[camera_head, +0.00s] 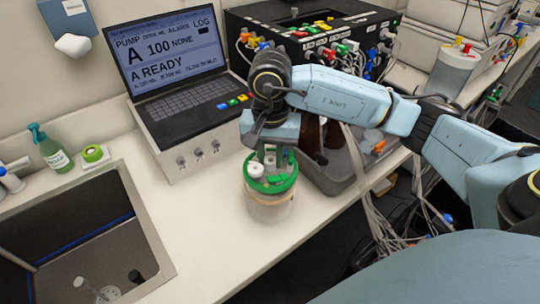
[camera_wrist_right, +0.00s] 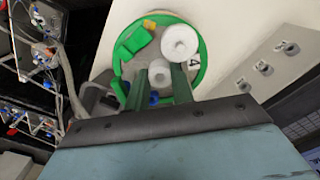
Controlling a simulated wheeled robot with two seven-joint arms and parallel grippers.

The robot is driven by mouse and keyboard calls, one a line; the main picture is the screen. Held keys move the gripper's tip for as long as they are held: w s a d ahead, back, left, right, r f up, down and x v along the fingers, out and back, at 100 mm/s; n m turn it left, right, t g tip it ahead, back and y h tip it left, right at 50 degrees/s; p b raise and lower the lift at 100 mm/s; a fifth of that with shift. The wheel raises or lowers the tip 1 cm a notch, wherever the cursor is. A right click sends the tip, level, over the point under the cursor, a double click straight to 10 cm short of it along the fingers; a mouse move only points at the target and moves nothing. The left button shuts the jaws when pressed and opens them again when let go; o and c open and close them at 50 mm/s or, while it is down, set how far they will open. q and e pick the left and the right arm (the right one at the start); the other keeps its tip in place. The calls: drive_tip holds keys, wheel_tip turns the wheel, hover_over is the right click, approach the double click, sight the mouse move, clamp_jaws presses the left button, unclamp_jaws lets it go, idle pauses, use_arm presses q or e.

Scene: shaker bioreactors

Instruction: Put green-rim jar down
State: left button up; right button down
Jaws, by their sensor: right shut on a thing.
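The green-rim jar (camera_head: 270,205) is at the counter's front part, between the sink and the grey shaker tray. It has a clear body, a green rim and a white cap on its lid. In the right wrist view the jar's lid (camera_wrist_right: 199,82) shows from above, with the white cap, green fittings and a blue piece. My right gripper (camera_head: 270,158) is above the lid, fingers down, shut on a part of the lid; the fingertips also show in the right wrist view (camera_wrist_right: 168,85). The jar looks upright. I cannot tell whether its base touches the counter. My left gripper is not in view.
A laptop-like control unit (camera_head: 185,125) stands behind the jar. The grey shaker tray (camera_head: 335,180) with brown bottles is close on the right, with loose cables beside it. A sink (camera_head: 85,245) lies left. White counter (camera_head: 200,215) is clear between sink and jar.

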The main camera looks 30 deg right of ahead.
drive_tip(key=shift+w+f, duration=0.1)
drive_tip(key=shift+f, duration=0.1)
drive_tip(key=shift+f, duration=0.15)
drive_tip(key=c, duration=1.2)
unclamp_jaws()
